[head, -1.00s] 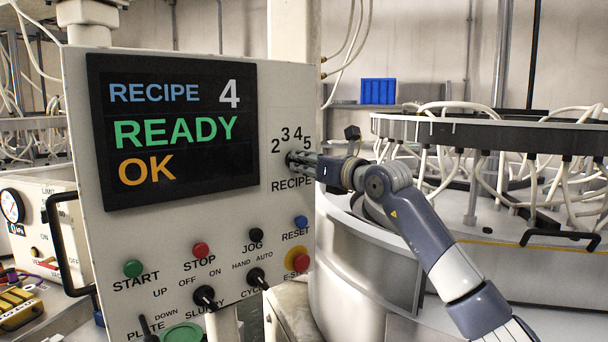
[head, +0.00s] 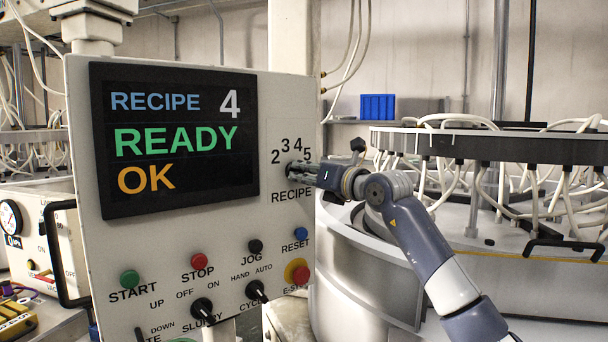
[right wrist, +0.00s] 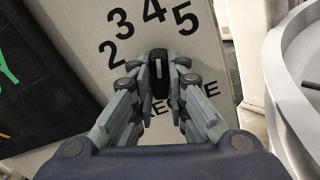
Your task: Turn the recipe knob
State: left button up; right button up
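The recipe knob (head: 291,171) is a small black knob on the light control panel, under the numbers 2 to 5 and above the word RECIPE. In the right wrist view the knob (right wrist: 160,75) has a white line pointing up, roughly toward the 4. The display (head: 175,140) reads RECIPE 4, READY, OK. My right gripper (head: 312,176) is in front of the knob from the right. My left gripper is not in view.
Below the knob are the red emergency stop (head: 300,274), a blue reset button (head: 301,234) and several other buttons and switches. A large round machine (head: 370,270) with white hoses stands close to the right of the panel. A blue bin (head: 377,107) is behind.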

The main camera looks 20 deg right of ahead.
jog(key=shift+o, duration=1.4)
jog(key=v, duration=1.2)
